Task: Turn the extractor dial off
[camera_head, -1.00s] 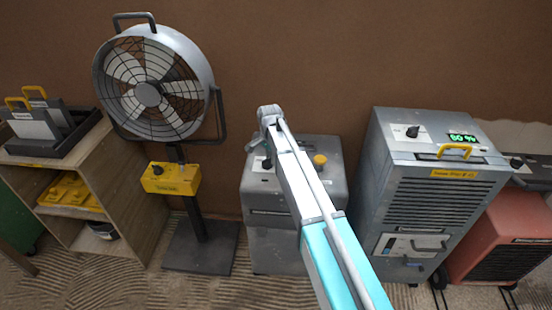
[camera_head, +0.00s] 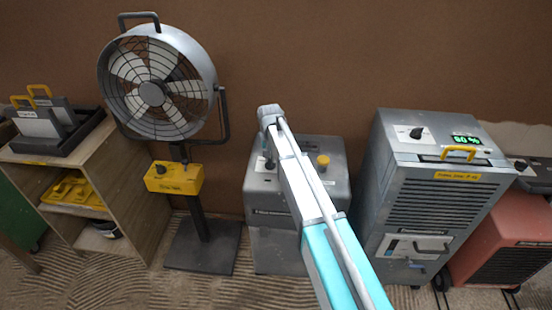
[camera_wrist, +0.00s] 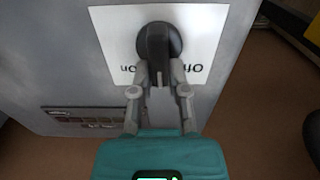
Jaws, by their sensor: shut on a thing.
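The extractor is a grey metal box (camera_head: 325,180) in the middle of the head view, partly covered by my arm. Its dial (camera_wrist: 158,40) is a round black knob on a white label plate (camera_wrist: 205,25) in the wrist view, where the lettering appears upside down. "Off" is printed at the plate's lower right and "On" at its lower left. The knob's grip bar points down the picture, between the two words. My gripper (camera_wrist: 159,76) is shut on the bar, one finger on each side.
A yellow knob (camera_head: 323,160) stands on the same box's top. A pedestal fan (camera_head: 155,85) with a yellow control box (camera_head: 173,178) is left of it. A tall grey dehumidifier-like unit (camera_head: 440,215) with a green display stands to the right. A wooden shelf (camera_head: 140,200) is further left.

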